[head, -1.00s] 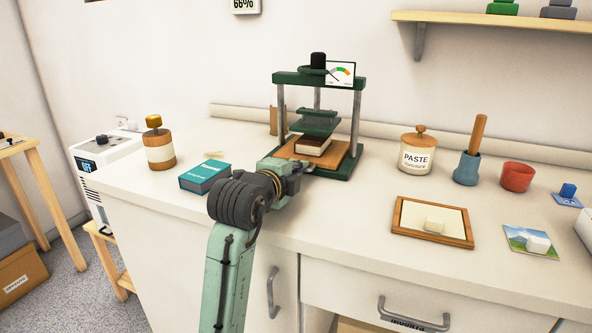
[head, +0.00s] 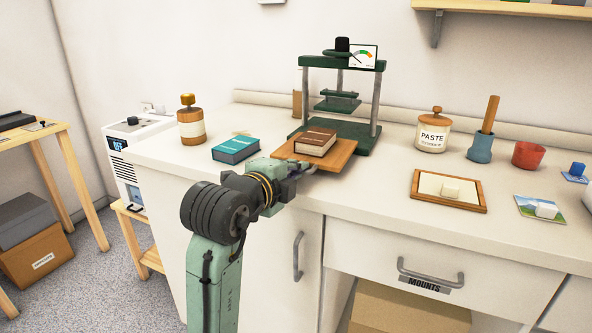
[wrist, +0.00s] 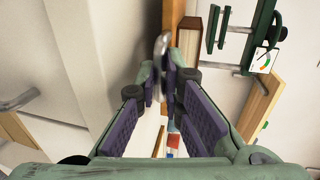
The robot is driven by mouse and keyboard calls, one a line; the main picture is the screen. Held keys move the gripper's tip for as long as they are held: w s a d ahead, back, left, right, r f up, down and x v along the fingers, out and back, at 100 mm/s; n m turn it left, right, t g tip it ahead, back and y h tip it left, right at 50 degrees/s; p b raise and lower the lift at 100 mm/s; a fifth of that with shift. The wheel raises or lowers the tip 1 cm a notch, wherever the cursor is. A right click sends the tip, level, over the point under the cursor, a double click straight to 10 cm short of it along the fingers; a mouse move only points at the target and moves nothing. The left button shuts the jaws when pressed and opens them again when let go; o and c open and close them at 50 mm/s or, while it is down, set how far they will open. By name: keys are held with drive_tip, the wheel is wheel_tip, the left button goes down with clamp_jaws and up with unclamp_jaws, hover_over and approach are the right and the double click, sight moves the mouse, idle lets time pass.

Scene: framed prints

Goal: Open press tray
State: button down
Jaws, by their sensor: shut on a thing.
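The press tray (head: 338,164) is a wooden board that sticks out from the front of the green press (head: 362,138), over the counter. A brown book (head: 316,141) lies flat on it, in front of the raised pressing plate (head: 338,104). My gripper (head: 306,170) is at the tray's front edge. In the wrist view my gripper (wrist: 164,88) is shut on the grey metal tray handle (wrist: 162,58), which lies between the purple finger pads. The wooden tray edge (wrist: 172,25) and the book (wrist: 190,42) show just beyond. The tray's rear edge is hidden.
To the right are the paste jar (head: 432,133), a blue pot with a wooden handle (head: 480,146), a red cup (head: 528,154) and a framed board (head: 447,191).

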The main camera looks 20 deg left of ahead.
drive_tip(key=c, duration=2)
unclamp_jaws()
drive_tip(key=shift+s, duration=0.1)
drive_tip(key=v, duration=1.2)
